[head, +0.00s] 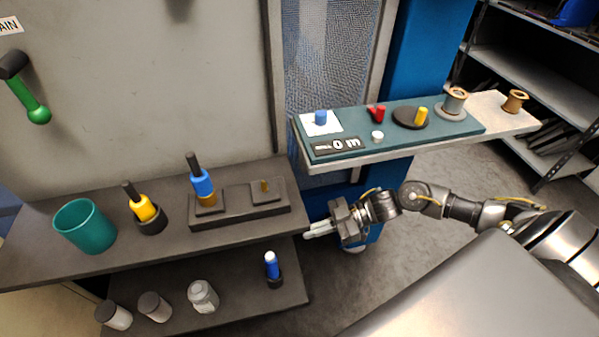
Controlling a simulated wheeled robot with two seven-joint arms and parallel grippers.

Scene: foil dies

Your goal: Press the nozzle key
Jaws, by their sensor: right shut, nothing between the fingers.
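A teal control panel (386,141) lies on the shelf at the right. It carries a blue key (320,117) on a white plate, a red control (377,114), a small white button (377,136) and a yellow peg (421,116) on a dark disc. I cannot read any label that tells which one is the nozzle key. My right gripper (312,232) is shut and empty, below the panel's left end and just off the right edge of the dark bench. It touches none of the controls. My left gripper is not in view.
The pale shelf (510,123) also bears two spools. The dark bench (110,255) holds a teal cup (85,226), yellow and blue handled tools, and a block with a small peg. Jars (202,296) stand on the lower shelf. A green-handled lever (30,95) is on the wall.

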